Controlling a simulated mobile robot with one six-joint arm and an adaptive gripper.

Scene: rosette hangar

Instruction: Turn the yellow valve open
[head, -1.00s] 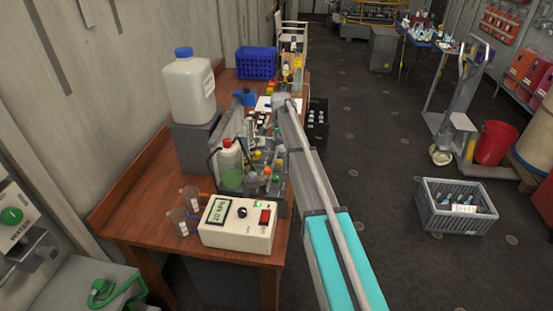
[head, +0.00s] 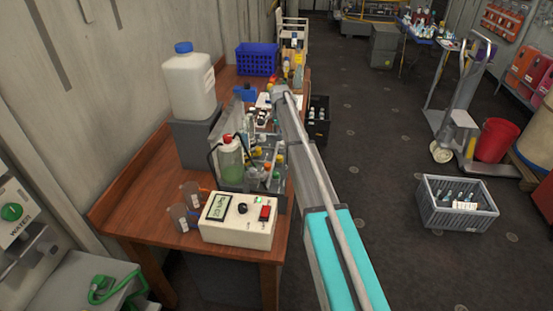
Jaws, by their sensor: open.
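A grey tray of fittings (head: 279,205) stands on the wooden bench. Small yellow and orange knobs show in it; one yellow-orange knob (head: 257,154) sits right of the green bottle. I cannot tell for sure which is the yellow valve. My arm reaches from the lower right along the bench's right edge. My gripper (head: 262,117) is small and partly hidden at the arm's far end, over the far part of the tray. It is open. I cannot make out its fingers clearly or whether they touch anything.
A green-filled bottle (head: 230,160) with a tube stands in the tray. A control box (head: 238,228) and cups (head: 180,217) stand in front. A white canister (head: 189,85) is behind left, a blue basket (head: 257,60) farther back. Open floor lies right, with a grey crate (head: 455,213).

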